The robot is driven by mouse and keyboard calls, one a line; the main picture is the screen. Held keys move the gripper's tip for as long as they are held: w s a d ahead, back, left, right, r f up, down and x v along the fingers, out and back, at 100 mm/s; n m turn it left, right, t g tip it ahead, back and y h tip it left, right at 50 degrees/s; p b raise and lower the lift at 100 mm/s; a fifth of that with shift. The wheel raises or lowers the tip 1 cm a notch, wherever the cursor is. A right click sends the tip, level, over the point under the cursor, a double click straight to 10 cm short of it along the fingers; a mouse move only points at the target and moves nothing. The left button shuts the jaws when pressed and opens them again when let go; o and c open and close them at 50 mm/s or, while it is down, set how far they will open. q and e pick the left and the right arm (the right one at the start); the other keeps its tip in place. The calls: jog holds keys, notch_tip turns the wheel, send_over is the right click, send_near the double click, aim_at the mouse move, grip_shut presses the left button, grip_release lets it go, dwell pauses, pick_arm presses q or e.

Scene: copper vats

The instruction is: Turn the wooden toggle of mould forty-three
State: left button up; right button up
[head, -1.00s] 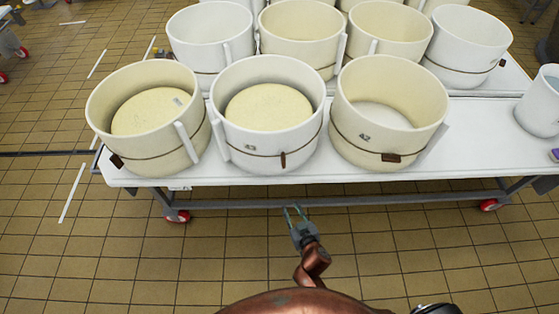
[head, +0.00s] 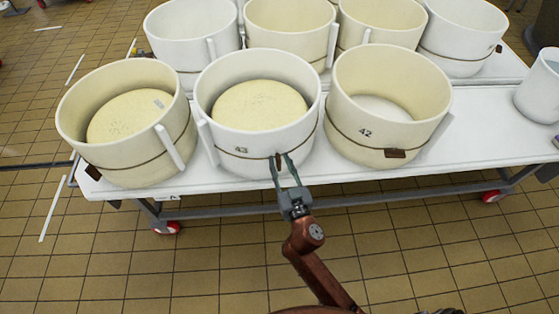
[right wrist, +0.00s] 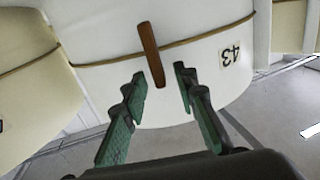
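Mould forty-three (head: 240,142) is a white round mould with a pale cheese inside, on the white table in the head view. A brown cord runs around it, and its number label (right wrist: 230,55) shows upside down in the right wrist view. Its wooden toggle (right wrist: 151,54) is a brown stick standing near upright across the cord, slightly tilted. My right gripper (head: 282,160) is at the front of the mould. In the right wrist view its green-padded fingers (right wrist: 160,82) are apart, with the toggle's near end between them, not visibly touching. My left gripper is not in view.
Mould 42 (head: 375,145), cream and without a cheese, stands to the right with a brown toggle (head: 395,153). Another cream mould (head: 130,170) with a cheese stands close on the left. More moulds stand behind. The table's front edge (head: 240,184) lies under my right gripper.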

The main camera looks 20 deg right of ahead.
jog(key=shift+w, duration=0.35)
jog(key=shift+c, duration=0.4)
grip_shut()
